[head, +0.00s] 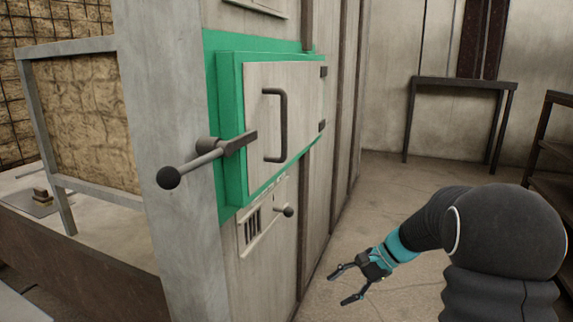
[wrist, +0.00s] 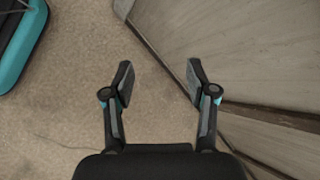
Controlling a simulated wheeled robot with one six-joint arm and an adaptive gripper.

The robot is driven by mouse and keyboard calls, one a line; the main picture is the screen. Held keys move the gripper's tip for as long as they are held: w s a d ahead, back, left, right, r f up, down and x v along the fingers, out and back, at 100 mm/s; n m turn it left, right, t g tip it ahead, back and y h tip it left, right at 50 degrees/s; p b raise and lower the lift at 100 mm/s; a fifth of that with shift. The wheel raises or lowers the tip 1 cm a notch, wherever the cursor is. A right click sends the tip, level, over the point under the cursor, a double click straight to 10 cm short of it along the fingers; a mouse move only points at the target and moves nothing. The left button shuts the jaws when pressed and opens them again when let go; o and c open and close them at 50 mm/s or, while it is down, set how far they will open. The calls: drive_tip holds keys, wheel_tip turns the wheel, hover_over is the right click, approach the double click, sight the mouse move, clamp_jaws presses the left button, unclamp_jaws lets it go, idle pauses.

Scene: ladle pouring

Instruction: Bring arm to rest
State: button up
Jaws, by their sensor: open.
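My gripper (head: 345,284) is open and empty at the lower right of the head view. It hangs in free air over the floor, to the right of the cabinet and apart from it. In the wrist view my gripper (wrist: 160,82) shows both fingers spread, with bare floor and a grey panel edge beyond them. My dark arm reaches in from the right of the head view with a teal band near the wrist.
A grey cabinet has a closed door (head: 300,110) in a green frame (head: 230,130). A lever with a black knob (head: 169,178) sticks out left. A small knob (head: 288,211) sits below. A dark table (head: 462,82) stands at the back. The floor (head: 385,190) between is clear.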

drive_tip(key=s+r+n+t+h+p, duration=0.1)
drive_tip(key=s+r+n+h, duration=0.2)
drive_tip(key=s, duration=0.6)
drive_tip(key=s+d+r+n+t+h+p, duration=0.1)
drive_tip(key=s+r+n+t+h, duration=0.1)
drive_tip(key=s+r, duration=0.4)
drive_tip(key=s+r+n+t+h+p, duration=0.1)
drive_tip(key=s+r+n+h, duration=0.3)
drive_tip(key=s, duration=0.8)
drive_tip(key=shift+d+r+n+t+p, duration=0.3)
drive_tip(key=shift+r+n+t, duration=0.4)
drive_tip(key=shift+n, duration=0.3)
drive_tip(key=shift+c, duration=0.2)
